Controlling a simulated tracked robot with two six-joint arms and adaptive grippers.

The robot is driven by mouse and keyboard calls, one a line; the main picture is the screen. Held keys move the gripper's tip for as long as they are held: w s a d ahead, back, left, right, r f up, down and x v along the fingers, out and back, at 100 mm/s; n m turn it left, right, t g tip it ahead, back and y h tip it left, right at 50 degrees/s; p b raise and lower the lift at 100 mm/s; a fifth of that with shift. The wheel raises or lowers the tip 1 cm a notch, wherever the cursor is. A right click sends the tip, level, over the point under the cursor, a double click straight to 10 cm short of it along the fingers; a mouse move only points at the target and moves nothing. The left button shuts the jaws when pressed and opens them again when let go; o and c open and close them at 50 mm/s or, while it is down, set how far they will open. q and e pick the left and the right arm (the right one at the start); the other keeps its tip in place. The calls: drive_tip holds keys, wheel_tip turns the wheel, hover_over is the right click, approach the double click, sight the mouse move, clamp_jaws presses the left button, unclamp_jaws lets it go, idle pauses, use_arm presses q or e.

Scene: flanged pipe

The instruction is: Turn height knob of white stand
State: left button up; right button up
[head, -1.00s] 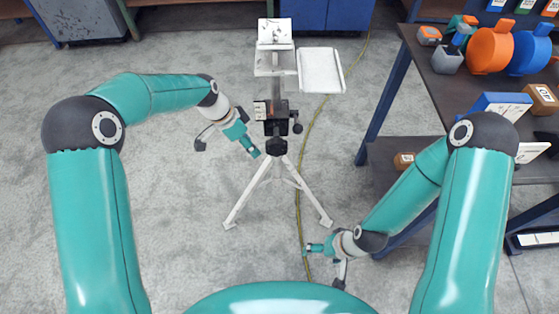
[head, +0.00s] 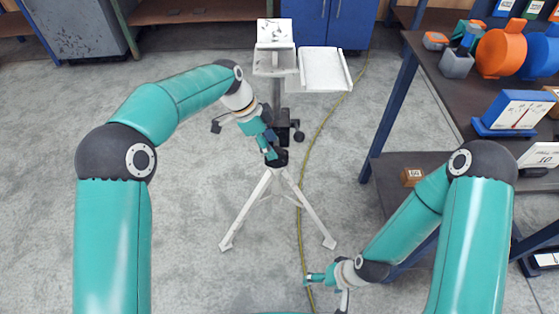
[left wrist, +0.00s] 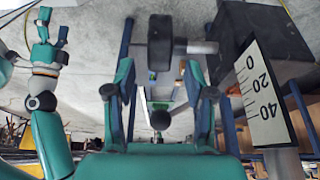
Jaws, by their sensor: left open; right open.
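The white stand (head: 250,205) stands upright on three splayed legs, with a white top plate (head: 275,33) and a white side tray (head: 323,69). Its black height knob (head: 298,136) sticks out to the right of the black block on its column. In the left wrist view the knob (left wrist: 160,42) sits on a short shaft beside the black block and a scale (left wrist: 262,95) marked 0, 20, 40. My left gripper (head: 270,146) is open in front of the column; the knob appears between and beyond its fingertips. My right gripper (head: 314,279) is open and empty low near the floor.
A yellow-green cable (head: 308,150) runs along the floor just right of the stand. A dark shelf table (head: 445,90) with a gauge (head: 512,112) and coloured parts is at the right. Blue cabinets (head: 325,22) stand behind. Floor left of the stand is clear.

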sight(280, 159)
use_arm(q)
drive_tip(key=b+x, duration=0.1)
drive_tip(key=x, duration=0.6)
clamp_jaws()
drive_tip(key=shift+r+y+p, duration=0.2)
drive_tip(key=shift+y+p, duration=0.2)
drive_tip(key=shift+p, duration=0.65)
drive_tip(key=shift+f, duration=0.1)
drive_tip(key=shift+f+y, duration=0.15)
drive_tip(key=shift+y, duration=0.15)
